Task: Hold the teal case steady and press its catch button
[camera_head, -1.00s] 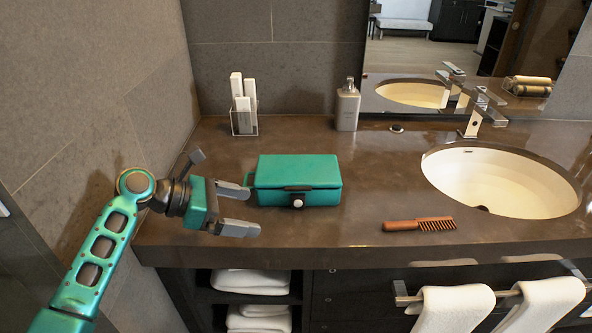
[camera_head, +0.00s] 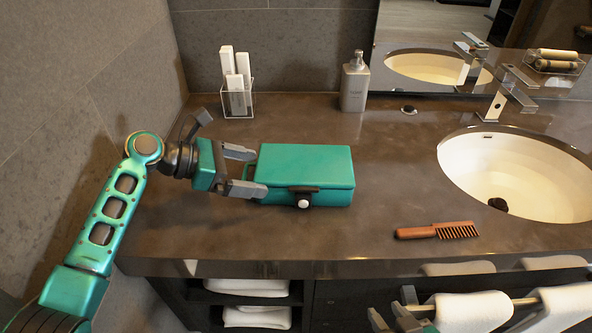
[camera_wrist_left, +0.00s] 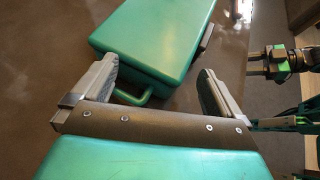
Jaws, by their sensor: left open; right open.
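The teal case (camera_head: 305,165) lies closed on the brown counter, and its white catch button (camera_head: 303,203) is on the front under a dark latch. My left gripper (camera_head: 256,172) is open at the case's left end, one finger toward the back and one toward the front. In the left wrist view the case (camera_wrist_left: 160,40) lies ahead, and its small end handle (camera_wrist_left: 132,97) sits between the open fingers, without a clear grip. My right gripper (camera_head: 392,306) is open and empty, low in front of the counter edge; my right arm also shows at the right of the left wrist view.
A brown comb (camera_head: 437,231) lies right of the case. A soap dispenser (camera_head: 354,82) and a clear holder with white boxes (camera_head: 237,98) stand behind. The sink (camera_head: 515,170) is at right. Towels (camera_head: 475,309) hang on a rail below the counter.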

